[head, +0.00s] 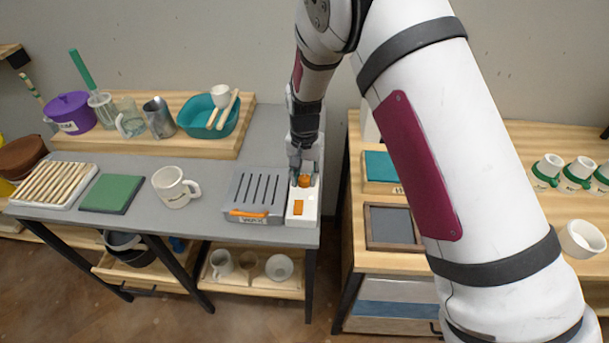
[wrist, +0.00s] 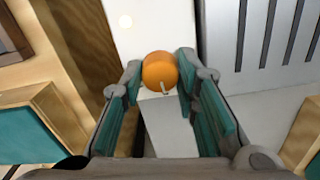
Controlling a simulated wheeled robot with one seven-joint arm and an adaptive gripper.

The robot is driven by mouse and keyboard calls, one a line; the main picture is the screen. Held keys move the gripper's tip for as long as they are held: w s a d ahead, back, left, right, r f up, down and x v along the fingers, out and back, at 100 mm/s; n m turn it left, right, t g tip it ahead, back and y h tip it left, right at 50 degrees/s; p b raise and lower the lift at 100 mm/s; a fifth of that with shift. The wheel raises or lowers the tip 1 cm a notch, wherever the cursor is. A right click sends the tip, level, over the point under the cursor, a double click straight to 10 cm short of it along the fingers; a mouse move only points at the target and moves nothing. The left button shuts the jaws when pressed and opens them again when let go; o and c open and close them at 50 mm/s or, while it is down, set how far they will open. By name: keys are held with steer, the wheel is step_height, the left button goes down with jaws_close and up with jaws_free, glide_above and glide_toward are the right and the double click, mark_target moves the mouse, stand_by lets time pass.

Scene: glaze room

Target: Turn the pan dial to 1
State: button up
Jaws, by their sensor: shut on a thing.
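The pan dial is an orange round knob (wrist: 160,71) with a pale pointer mark near its lower edge in the wrist view. It sits on a white control panel (head: 303,218) beside a grey slotted wax pan (head: 255,193). In the head view the dial (head: 304,181) is partly hidden by my gripper. My gripper (wrist: 158,80) is shut on the dial, one fingertip on each side. I cannot read any numbers around the dial.
A white mug (head: 174,187), a green board (head: 110,193) and a slatted rack (head: 55,184) stand left on the grey table. A wooden board (head: 170,97) with a teal basin (head: 208,117) is behind. A second table with a framed slate (head: 393,226) stands right, across a gap.

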mark_target(304, 178)
steer(key=n+b, duration=0.2)
steer(key=n, duration=0.4)
steer(key=shift+w, duration=0.1)
steer(key=n+b, duration=0.2)
steer(key=n, duration=0.3)
stand_by(0.6)
steer(key=o, duration=0.9)
steer(key=shift+c, duration=0.2)
steer(key=shift+r, duration=0.1)
step_height(304, 178, up, 12)
